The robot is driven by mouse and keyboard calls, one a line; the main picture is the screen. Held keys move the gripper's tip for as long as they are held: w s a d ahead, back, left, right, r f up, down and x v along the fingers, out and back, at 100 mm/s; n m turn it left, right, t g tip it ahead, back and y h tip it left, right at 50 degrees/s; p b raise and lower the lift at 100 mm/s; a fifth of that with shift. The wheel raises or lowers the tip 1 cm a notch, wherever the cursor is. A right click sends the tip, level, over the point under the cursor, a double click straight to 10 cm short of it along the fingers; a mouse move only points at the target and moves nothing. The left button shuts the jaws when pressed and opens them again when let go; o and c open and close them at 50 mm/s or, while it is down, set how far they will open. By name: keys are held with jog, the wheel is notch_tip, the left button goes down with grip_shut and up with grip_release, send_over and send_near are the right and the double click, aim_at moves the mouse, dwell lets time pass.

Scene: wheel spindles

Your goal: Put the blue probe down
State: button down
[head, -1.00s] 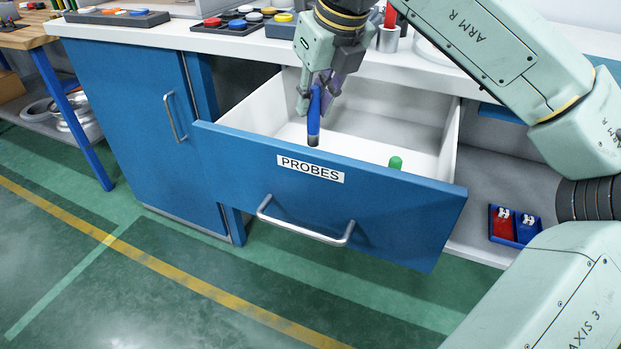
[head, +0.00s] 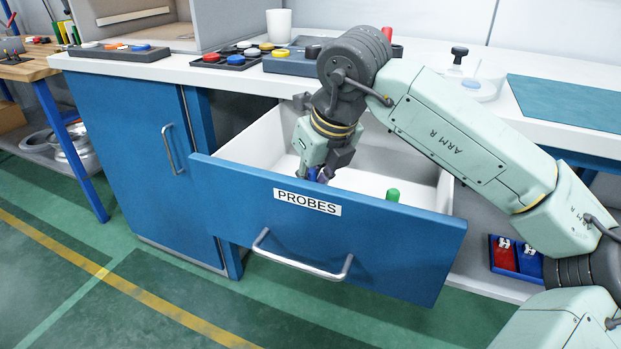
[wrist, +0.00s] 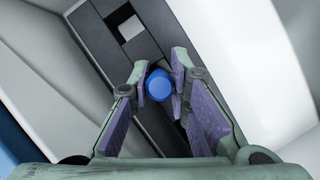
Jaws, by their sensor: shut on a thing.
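The blue probe (wrist: 159,86) is between the fingers of my gripper (wrist: 160,95), its round blue end facing the wrist camera. In the head view my gripper (head: 316,174) is down inside the open drawer (head: 222,190) labelled PROBES, just behind its front panel. A bit of the blue probe (head: 312,173) shows there; its lower part is hidden by the drawer front. In the wrist view a dark grey insert (wrist: 125,47) with a light square opening lies below the probe. I cannot tell whether the probe touches it.
A green probe top (head: 393,195) stands up in the drawer to the right of my gripper. The drawer's side walls and front panel close in around the gripper. A tray with red and blue items (head: 516,258) sits on the shelf at the right.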

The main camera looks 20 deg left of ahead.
jog(key=c, duration=1.5)
grip_release()
jog(key=shift+f, duration=0.1)
jog(key=shift+r, duration=0.4)
jog(key=p+v, duration=0.1)
jog(key=v, duration=1)
jog(key=shift+s+d+r, duration=0.1)
jog(key=shift+s+r, duration=0.05)
jog(key=shift+r, duration=0.15)
